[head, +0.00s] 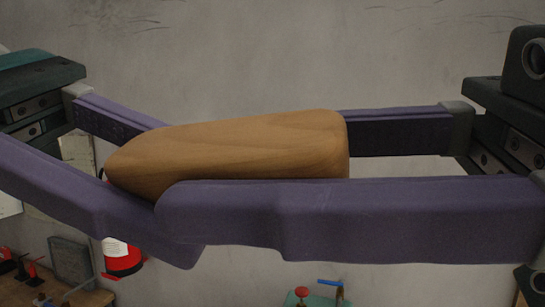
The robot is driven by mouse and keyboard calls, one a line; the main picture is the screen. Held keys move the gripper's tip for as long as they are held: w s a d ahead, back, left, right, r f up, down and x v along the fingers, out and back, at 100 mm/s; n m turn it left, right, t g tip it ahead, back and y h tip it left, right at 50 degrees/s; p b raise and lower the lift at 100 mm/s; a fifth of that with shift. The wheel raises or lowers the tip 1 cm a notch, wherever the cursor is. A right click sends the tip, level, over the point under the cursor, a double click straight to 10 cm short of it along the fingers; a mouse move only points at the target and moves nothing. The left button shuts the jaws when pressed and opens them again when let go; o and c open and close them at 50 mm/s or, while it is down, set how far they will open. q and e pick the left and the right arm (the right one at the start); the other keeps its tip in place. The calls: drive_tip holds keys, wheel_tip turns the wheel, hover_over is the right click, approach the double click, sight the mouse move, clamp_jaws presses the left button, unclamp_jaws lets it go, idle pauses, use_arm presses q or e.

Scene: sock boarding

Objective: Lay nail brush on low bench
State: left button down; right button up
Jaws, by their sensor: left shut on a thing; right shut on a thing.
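A smooth, light-brown wooden block-shaped thing (240,150), taken as the nail brush, is held in the air across the middle of the head view. No bristles show. My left gripper (165,190) comes in from the left with its purple fingers around the tapered left end. My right gripper (262,158) comes in from the right with its long fingers along the rest of it. Both are shut on it, and their near fingers overlap in front, hiding its lower side. I cannot tell which surface is the low bench.
A wooden surface (85,299) shows at the bottom left, with a dark grey panel (71,262) and small red-and-black items near it. A red and white object (122,262) is partly hidden behind my left finger. A green-topped thing with a blue handle (318,299) is at the bottom edge.

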use_arm(q)
drive_tip(key=shift+c, duration=1.7)
unclamp_jaws()
